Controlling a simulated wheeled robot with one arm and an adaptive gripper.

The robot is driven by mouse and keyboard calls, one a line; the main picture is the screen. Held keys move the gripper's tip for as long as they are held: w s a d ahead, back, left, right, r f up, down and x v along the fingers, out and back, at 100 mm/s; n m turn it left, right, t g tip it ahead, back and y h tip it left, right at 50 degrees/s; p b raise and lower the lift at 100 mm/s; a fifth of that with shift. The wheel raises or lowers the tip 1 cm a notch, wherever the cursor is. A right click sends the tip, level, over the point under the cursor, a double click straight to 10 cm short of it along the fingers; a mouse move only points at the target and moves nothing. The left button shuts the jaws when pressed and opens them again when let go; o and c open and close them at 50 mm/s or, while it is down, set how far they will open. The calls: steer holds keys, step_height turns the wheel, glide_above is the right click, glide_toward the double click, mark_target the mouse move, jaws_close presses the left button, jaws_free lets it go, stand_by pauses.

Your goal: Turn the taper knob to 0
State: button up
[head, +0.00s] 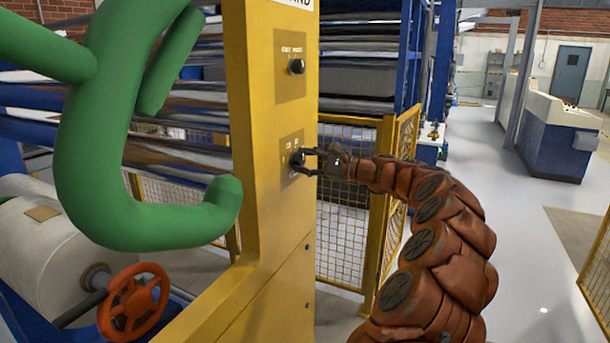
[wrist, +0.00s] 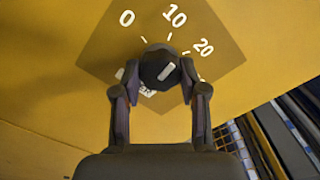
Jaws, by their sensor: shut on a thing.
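The taper knob (wrist: 158,68) is round and black with a white pointer line. In the wrist view the line slants up and right, toward the part of the scale between 10 and 20; its exact reading is unclear. The 0 mark (wrist: 127,18) is at the upper left of the dial plate (wrist: 100,45). My gripper (wrist: 159,68) is shut on the knob, one finger on its left and one on its right. In the head view the knob (head: 296,158) sits on the lower plate of the yellow post (head: 268,110), with my gripper reaching it from the right.
Another black knob (head: 297,66) is on a plate higher on the post. A thick green pipe (head: 90,150) stands at the front left, above an orange handwheel (head: 134,302). A yellow mesh fence (head: 343,235) is behind my arm. Open floor (head: 540,230) lies at the right.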

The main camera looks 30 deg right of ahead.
steer(key=n+b, duration=0.3)
steer(key=b, duration=0.1)
steer(key=shift+f+n, duration=0.35)
steer(key=shift+n, duration=0.05)
steer(key=n+b, duration=0.3)
steer(key=b, duration=0.1)
steer(key=shift+r+n, duration=0.1)
steer(key=shift+n, duration=0.2)
steer(key=n+b, duration=0.2)
steer(key=n, duration=0.1)
steer(key=shift+r, duration=0.15)
steer(key=shift+n+b, duration=0.8)
steer(key=shift+n, duration=0.6)
steer(key=shift+r+n, duration=0.15)
steer(key=shift+n, duration=0.15)
steer(key=o, duration=1.1)
steer(key=shift+o, duration=0.2)
